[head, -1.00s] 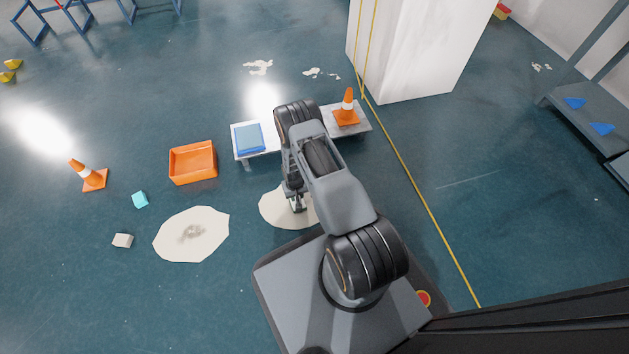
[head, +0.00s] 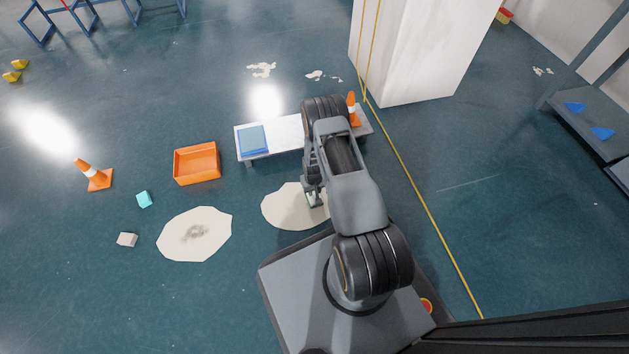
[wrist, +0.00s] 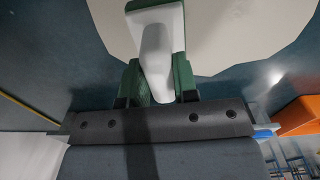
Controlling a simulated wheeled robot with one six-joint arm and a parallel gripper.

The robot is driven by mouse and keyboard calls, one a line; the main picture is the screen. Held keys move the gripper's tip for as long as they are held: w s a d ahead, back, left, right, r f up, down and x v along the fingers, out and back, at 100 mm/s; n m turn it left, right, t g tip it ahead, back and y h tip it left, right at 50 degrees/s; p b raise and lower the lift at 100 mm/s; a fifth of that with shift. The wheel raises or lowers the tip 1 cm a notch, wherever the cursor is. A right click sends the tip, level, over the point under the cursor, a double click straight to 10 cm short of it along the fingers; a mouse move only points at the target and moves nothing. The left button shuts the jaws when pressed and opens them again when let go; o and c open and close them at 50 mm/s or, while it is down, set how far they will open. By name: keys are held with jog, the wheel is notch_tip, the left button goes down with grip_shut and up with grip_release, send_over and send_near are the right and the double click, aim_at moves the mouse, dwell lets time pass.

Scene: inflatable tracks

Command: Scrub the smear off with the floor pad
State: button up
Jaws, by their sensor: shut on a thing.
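The floor pad (wrist: 158,40) has a white handle and top over a green underside. My gripper (wrist: 158,92) is shut on its handle. In the head view my gripper (head: 312,190) is low over the right part of a cream floor patch (head: 285,206), partly hidden by my arm. I cannot tell whether the pad touches the floor. No mark shows on the visible part of this patch. A grey smear (head: 196,232) lies on the other cream patch (head: 175,245), to the left, apart from my gripper.
An orange bin (head: 197,163) and a low white bench (head: 285,140) with a blue pad (head: 252,139) stand behind the patches. Traffic cones (head: 97,176), a cyan block (head: 144,199) and a grey block (head: 127,239) stand around. Floor between the patches is clear.

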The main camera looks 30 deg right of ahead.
jog(key=shift+r+p, duration=1.55)
jog(key=shift+r, duration=1)
